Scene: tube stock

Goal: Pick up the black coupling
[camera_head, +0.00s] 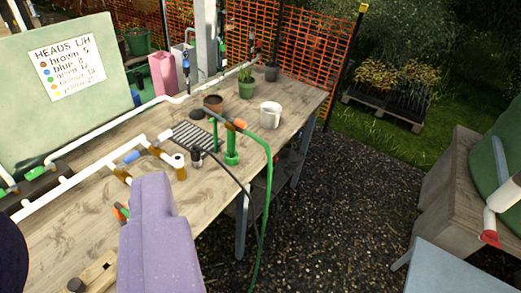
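A small black upright piece (196,158), which may be the black coupling, stands on the wooden table (80,230) just in front of a dark slotted grate (194,137). It is too small to identify surely. A flat dark round piece (197,114) lies behind the grate, and another dark round end (76,285) shows at the bottom left, on or by a wooden block. Either could also be a fitting. My gripper's fingers do not show. A pale purple form (155,235) rises from the bottom edge and hides part of the table front.
White pipework with fittings (85,172) runs along the table. A green upright piece (231,148) with a green hose (267,190) stands right of the black piece. A white mug (270,115) and plant pot (246,88) stand behind. Gravel (340,200) lies open at right.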

